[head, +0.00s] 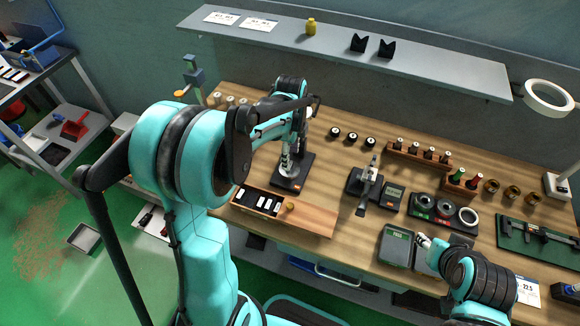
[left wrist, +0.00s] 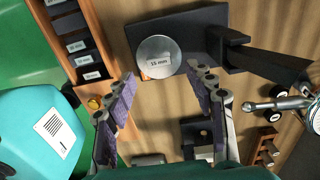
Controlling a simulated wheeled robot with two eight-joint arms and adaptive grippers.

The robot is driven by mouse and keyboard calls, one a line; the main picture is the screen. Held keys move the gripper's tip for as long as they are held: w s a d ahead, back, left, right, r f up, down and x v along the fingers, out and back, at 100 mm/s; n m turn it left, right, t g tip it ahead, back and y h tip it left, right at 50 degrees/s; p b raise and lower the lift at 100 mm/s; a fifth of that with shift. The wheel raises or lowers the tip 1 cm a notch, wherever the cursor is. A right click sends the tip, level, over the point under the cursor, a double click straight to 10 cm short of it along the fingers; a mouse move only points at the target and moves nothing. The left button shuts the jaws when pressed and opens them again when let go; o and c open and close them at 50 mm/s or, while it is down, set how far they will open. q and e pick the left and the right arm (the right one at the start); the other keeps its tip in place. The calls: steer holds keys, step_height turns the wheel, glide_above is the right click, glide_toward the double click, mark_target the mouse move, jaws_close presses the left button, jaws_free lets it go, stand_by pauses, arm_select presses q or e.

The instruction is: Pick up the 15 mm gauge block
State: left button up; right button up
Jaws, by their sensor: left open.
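The 15 mm gauge block shows in the left wrist view as a small white "15 mm" label (left wrist: 159,62) on a round silver disc (left wrist: 157,48). The disc lies over the dark base (left wrist: 205,30) of a stand. My left gripper (left wrist: 163,80) is open and empty, its two padded fingers spread below the disc on either side. In the head view the stand's base (head: 293,182) is on the bench, and my left arm partly covers it and the gripper. My right gripper (head: 426,243) is low at the right by a grey device; its fingers are too small to judge.
A wooden tray (head: 318,217) with labelled blocks in dark slots and a brass knob (head: 290,206) lies in front of the stand. Some bare bench (head: 335,180) lies between.

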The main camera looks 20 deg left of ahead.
arm_select(q)
step_height(320, 180, down, 4)
steer(key=shift+d+f+b, duration=0.15)
steer(key=shift+b, duration=0.4)
steer(key=shift+s, duration=0.1)
jaws_close()
